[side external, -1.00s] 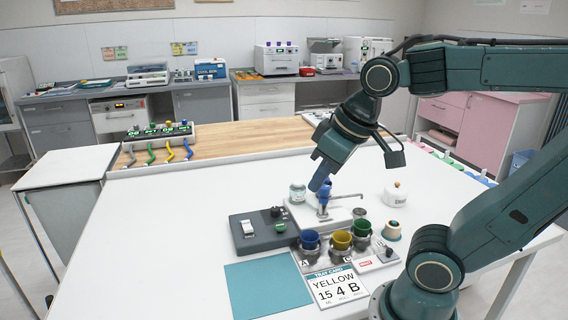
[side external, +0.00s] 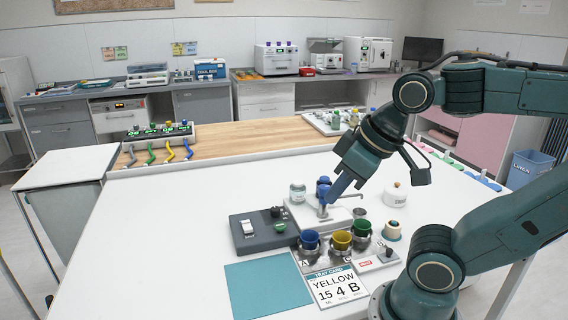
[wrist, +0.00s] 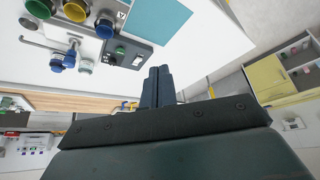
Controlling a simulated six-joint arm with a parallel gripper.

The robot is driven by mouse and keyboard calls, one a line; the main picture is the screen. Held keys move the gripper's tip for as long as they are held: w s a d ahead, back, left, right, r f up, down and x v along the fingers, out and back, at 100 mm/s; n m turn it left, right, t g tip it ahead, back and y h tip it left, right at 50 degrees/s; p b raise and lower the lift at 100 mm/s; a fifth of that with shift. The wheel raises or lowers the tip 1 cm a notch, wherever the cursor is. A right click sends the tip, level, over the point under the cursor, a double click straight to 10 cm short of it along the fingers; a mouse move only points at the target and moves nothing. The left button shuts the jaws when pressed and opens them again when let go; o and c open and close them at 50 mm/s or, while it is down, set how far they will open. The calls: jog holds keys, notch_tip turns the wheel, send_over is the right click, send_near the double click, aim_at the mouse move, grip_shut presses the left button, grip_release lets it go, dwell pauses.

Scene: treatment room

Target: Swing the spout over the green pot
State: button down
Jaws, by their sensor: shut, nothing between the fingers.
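The tap (side external: 322,212) stands on a white base behind the pots, with blue knobs on top. Its thin metal spout (side external: 350,196) points right, and in the wrist view the spout (wrist: 38,43) reaches left from the tap. The green pot (side external: 361,229) is at the right end of the pot row, beside the yellow pot (side external: 341,240) and blue pot (side external: 310,241). The spout does not lie over the green pot. My gripper (side external: 326,202) is shut and empty, overlapping the tap in the side view. In the wrist view its fingertips (wrist: 158,70) appear apart from the tap.
A dark control box (side external: 263,228) and a teal mat (side external: 267,285) lie left of the pots. A glass jar (side external: 297,191) stands behind the tap, and a white lidded jar (side external: 396,195) to the right. A card (side external: 334,288) lies in front. The left table is clear.

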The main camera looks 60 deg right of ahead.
jog(key=c, duration=2.2)
grip_release()
jog(key=c, duration=1.5)
grip_release()
jog(key=shift+w, duration=0.1)
jog(key=o, duration=0.4)
jog(key=shift+w+d+r, duration=0.15)
jog(key=shift+w+d, duration=0.05)
jog(key=shift+o, duration=0.3)
jog(key=shift+w+d+r, duration=0.15)
jog(key=shift+w+d, duration=0.05)
jog(key=shift+w, duration=0.05)
jog(key=w+d+r+g+h, duration=0.1)
jog(key=w+d+g, duration=0.2)
jog(key=w+d, duration=0.85)
jog(key=d+f+g, duration=0.1)
jog(key=d+f, duration=0.2)
jog(key=d, duration=0.6)
jog(key=d+f+m+g+y, duration=0.1)
jog(key=d+f, duration=0.2)
jog(key=d, duration=0.6)
jog(key=shift+g, duration=0.3)
